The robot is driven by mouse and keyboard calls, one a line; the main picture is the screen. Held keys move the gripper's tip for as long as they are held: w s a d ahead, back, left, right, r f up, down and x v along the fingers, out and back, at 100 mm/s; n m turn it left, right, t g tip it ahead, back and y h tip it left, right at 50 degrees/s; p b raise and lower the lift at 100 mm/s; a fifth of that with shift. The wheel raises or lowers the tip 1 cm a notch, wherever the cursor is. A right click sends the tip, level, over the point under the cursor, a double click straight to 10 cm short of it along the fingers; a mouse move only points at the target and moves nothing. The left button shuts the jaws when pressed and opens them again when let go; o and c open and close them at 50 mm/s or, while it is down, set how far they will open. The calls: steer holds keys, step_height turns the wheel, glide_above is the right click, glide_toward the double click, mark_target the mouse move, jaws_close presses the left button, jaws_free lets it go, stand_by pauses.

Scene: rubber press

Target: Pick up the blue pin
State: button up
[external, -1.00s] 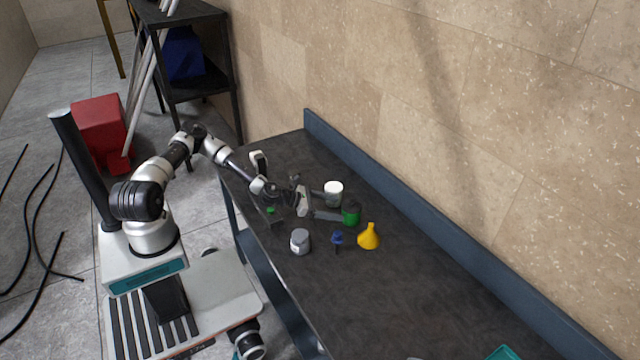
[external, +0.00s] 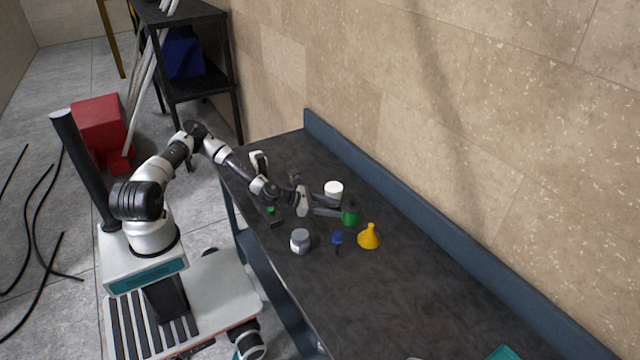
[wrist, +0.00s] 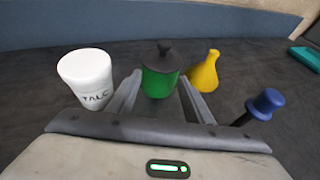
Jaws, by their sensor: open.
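The blue pin (external: 337,238) stands on the dark bench between a grey jar and a yellow funnel. In the wrist view the blue pin (wrist: 264,104) has a blue head on a dark shaft and is at the right, outside the fingers. My gripper (external: 334,206) is open, with its fingers pointing at a green container (external: 351,215). In the wrist view the green container (wrist: 159,76) with a dark knob shows between and beyond the fingertips of my gripper (wrist: 158,95). I cannot tell whether the fingers touch it.
A white talc tub (wrist: 88,79) stands left of my fingers. The yellow funnel (external: 369,236) and grey jar (external: 300,242) flank the pin. A blue backboard (external: 400,203) runs along the wall. The bench's near right is mostly bare; a teal item (external: 502,353) lies there.

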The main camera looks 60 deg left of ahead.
step_height(320, 180, up, 26)
steer(key=m+g+y+b, duration=0.15)
steer(key=m+g, duration=0.25)
steer(key=g, duration=0.5)
glide_above(341, 238)
steer(key=s+a, duration=0.4)
steer(key=shift+y, duration=0.25)
steer(key=s+a+x, duration=0.1)
steer(key=x, duration=0.6)
steer(key=s+f+x, duration=0.1)
steer(key=x, duration=0.6)
steer(key=s+a+b+x, duration=0.1)
steer(key=x, duration=0.6)
steer(key=shift+a+f, duration=0.35)
steer(key=shift+f, duration=0.2)
steer(key=shift+w+d+f, duration=0.15)
steer(key=shift+w+f, duration=0.05)
steer(key=shift+f, duration=0.25)
steer(key=x, duration=0.4)
steer(key=shift+s+a+f, duration=0.1)
steer(key=shift+a+f, duration=0.2)
steer(key=shift+a, duration=0.05)
steer(key=shift+d+f, duration=0.15)
steer(key=shift+f, duration=0.3)
steer(key=c, duration=1)
steer(key=shift+r, duration=0.15)
steer(key=shift+c, duration=0.2)
